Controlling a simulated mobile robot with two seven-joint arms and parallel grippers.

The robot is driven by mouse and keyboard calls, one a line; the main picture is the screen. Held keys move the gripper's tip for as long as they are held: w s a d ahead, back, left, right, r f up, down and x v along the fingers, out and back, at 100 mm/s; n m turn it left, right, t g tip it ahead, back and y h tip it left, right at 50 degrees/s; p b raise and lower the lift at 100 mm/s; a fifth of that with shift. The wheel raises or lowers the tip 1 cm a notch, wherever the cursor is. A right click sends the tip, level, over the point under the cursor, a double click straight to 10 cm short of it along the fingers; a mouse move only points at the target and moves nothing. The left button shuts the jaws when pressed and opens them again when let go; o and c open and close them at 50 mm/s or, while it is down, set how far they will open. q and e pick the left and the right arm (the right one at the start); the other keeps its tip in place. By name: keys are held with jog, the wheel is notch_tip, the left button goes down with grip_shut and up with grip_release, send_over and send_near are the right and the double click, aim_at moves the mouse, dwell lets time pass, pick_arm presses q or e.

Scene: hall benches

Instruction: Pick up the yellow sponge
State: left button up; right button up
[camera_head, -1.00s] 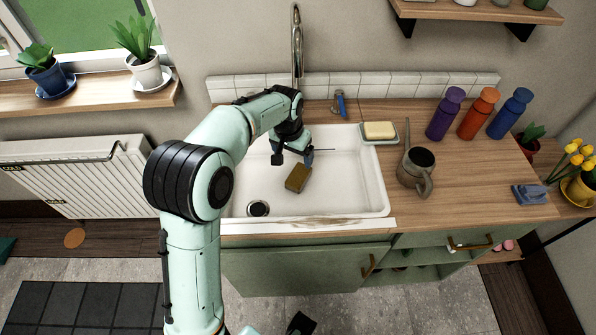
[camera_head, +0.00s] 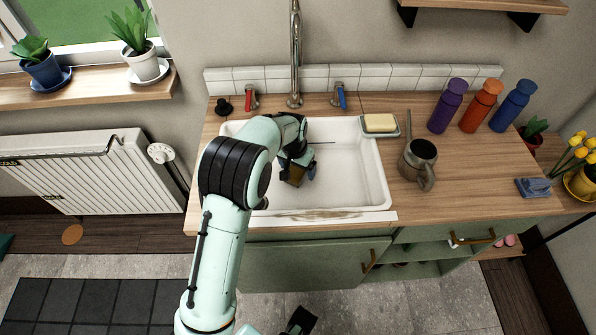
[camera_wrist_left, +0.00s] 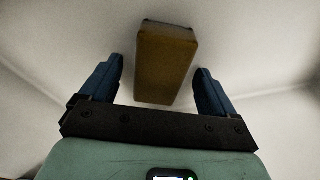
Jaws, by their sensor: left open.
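The yellow sponge (camera_head: 296,179), a dull brownish-yellow block, lies in the white sink (camera_head: 350,185), partly hidden by my left gripper (camera_head: 300,170) above it. In the left wrist view the sponge (camera_wrist_left: 166,65) stands out between the two blue fingers of the open left gripper (camera_wrist_left: 158,75). A gap shows on both sides, narrower on the right. I see no grip on it.
A pale yellow bar on a dish (camera_head: 380,124) sits at the sink's right back edge. A metal watering can (camera_head: 418,160) stands on the counter to the right. The tall faucet (camera_head: 295,60) rises behind the sink. The sink's right part is clear.

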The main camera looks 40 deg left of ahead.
pick_arm(q)
jog(key=c, duration=1.2)
notch_tip(320, 180, up, 10)
jog(key=shift+r+p, duration=0.1)
jog(key=shift+p, duration=0.75)
